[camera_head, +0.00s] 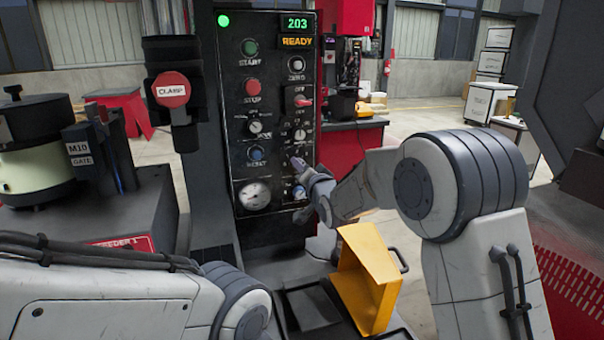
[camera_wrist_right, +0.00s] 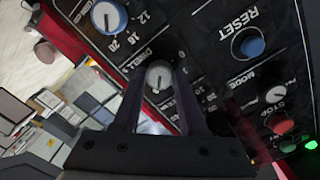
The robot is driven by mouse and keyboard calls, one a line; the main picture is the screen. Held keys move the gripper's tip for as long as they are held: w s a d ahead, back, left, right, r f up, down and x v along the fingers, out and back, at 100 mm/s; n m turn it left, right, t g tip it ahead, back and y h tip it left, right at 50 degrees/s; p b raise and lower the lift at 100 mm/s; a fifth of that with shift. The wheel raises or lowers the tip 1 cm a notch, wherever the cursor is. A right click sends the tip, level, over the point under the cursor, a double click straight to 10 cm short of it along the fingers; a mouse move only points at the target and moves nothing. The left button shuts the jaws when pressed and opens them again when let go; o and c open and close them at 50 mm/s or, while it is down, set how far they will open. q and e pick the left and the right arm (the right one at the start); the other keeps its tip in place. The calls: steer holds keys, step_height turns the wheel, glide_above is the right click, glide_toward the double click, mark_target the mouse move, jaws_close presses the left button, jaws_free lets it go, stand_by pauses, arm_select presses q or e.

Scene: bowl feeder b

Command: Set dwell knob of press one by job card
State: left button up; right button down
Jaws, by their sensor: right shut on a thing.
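The black control panel (camera_head: 276,118) of the press stands upright in front of me. Its display (camera_head: 297,24) reads 203 with READY below it. My right gripper (camera_head: 297,163) is at the panel's lower right and covers the dwell knob in the head view. In the right wrist view the grey dwell knob (camera_wrist_right: 159,74), with a dark pointer line, sits between the fingertips of my right gripper (camera_wrist_right: 159,82), which is shut on it. The word DWELL beside it is partly hidden, as are some scale numbers. My left gripper is out of view; no job card can be made out.
A blue-ringed knob (camera_wrist_right: 109,17) is close beside the dwell knob. The blue RESET button (camera_wrist_right: 249,43), mode knob (camera_wrist_right: 275,95) and red STOP button (camera_wrist_right: 279,121) are nearby. A yellow tray-like part (camera_head: 365,280) is below my right forearm. The feeder (camera_head: 35,150) stands left.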

stand_by(0.3)
steer(key=shift+c, duration=2.2)
jaws_free()
steer(key=b+v, duration=0.2)
steer(key=v, duration=0.8)
steer(key=shift+s+b, duration=0.25)
steer(key=shift+b, duration=0.05)
